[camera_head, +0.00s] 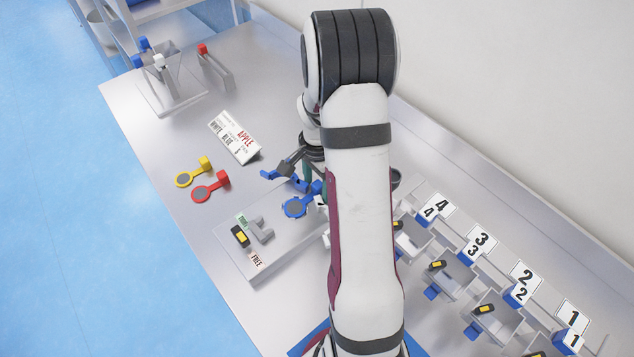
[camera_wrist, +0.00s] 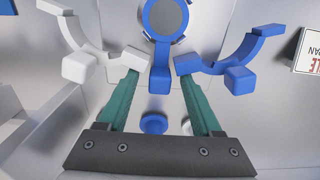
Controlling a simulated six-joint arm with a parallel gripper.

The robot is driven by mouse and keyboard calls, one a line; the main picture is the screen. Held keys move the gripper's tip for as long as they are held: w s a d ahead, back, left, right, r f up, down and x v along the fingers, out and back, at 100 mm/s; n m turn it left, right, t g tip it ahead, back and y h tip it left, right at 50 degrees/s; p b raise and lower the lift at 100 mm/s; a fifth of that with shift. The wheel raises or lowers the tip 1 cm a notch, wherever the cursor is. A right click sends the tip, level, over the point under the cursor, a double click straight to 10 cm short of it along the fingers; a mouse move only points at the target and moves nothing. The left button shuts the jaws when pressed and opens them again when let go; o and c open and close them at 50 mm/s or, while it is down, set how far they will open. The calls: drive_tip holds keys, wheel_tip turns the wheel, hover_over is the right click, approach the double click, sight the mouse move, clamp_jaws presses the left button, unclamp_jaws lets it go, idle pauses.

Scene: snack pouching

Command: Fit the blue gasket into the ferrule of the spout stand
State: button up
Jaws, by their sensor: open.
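The blue gasket (camera_head: 297,207), a blue ring around a grey disc with a short tab, lies by the upper right corner of a grey plate. In the wrist view the blue gasket (camera_wrist: 160,76) has its tab between the tips of my gripper (camera_wrist: 158,70), with gaps on both sides. My gripper (camera_head: 311,184) is open and mostly hidden by my arm in the head view. A white curved piece (camera_wrist: 95,45) and a blue curved piece (camera_wrist: 238,60) sit at its teal fingertips; I cannot tell if they are attached. I cannot make out the ferrule or spout stand.
Yellow (camera_head: 184,179) and red (camera_head: 202,194) ring pieces lie left. The grey plate (camera_head: 282,262) bears a bracket and labels. A sign (camera_head: 236,137) stands behind. Numbered bins (camera_head: 470,285) line the right side. A clear stand (camera_head: 168,92) is at the far left.

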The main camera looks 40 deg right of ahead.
wheel_tip(320, 180, up, 16)
idle(0.3)
drive_tip(key=shift+f, duration=0.1)
drive_tip(key=s+a+r+n, duration=0.2)
drive_tip(key=s+a+n, duration=0.1)
drive_tip(key=a, duration=0.3)
drive_tip(key=s+a+r+n, duration=0.1)
drive_tip(key=s+a+n, duration=0.15)
drive_tip(key=a, duration=0.45)
drive_tip(key=s+a+f+n+y, duration=0.1)
drive_tip(key=s+a+f+n, duration=0.1)
drive_tip(key=s+a+n, duration=0.5)
drive_tip(key=s+a, duration=0.3)
drive_tip(key=s, duration=0.3)
drive_tip(key=shift+s+a+y, duration=0.25)
drive_tip(key=shift+s+y, duration=0.1)
drive_tip(key=shift+y, duration=0.05)
